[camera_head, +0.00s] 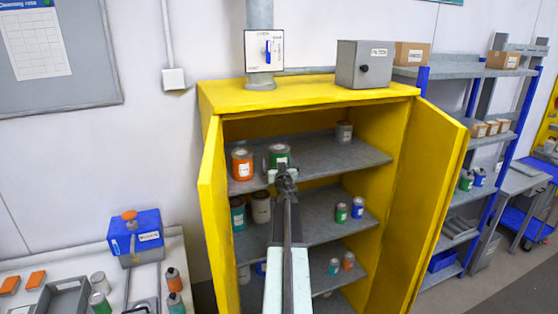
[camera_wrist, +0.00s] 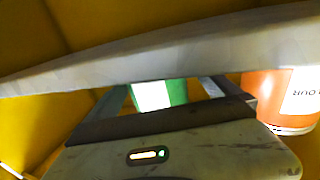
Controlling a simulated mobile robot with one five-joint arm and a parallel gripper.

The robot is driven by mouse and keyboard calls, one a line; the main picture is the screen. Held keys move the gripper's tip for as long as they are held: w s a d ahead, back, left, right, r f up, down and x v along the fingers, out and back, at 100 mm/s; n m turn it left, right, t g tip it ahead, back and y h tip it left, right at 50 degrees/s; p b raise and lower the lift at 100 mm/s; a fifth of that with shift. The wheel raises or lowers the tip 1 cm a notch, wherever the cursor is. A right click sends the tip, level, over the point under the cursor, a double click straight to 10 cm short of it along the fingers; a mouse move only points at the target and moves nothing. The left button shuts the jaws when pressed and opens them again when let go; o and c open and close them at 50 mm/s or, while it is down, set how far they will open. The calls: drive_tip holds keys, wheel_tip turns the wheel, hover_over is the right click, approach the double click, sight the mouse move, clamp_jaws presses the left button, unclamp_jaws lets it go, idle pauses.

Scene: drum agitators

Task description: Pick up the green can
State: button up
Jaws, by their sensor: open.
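The green can (camera_head: 280,153) with a white label stands on the top shelf of the yellow cabinet, right of an orange can (camera_head: 242,165). My gripper (camera_head: 282,171) is at the front of that shelf, just before the green can, and hides its lower part. In the wrist view the picture seems turned over: the green can (camera_wrist: 176,92) shows between the two open fingers (camera_wrist: 165,92), and the orange can (camera_wrist: 288,98) is at the right. I cannot tell whether the fingers touch the can.
The top shelf (camera_head: 325,157) edge crosses close to my gripper in the wrist view (camera_wrist: 150,68). The cabinet's left door (camera_head: 213,210) and right door (camera_head: 428,185) stand open. A grey can (camera_head: 344,132) is further right; lower shelves hold several cans.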

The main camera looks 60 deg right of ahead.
drive_tip(key=x, duration=0.5)
drive_tip(key=shift+s+d+f, duration=0.1)
drive_tip(key=shift+d, duration=0.05)
drive_tip(key=shift+s, duration=0.1)
drive_tip(key=shift+c, duration=1.2)
drive_tip(key=c, duration=1.8)
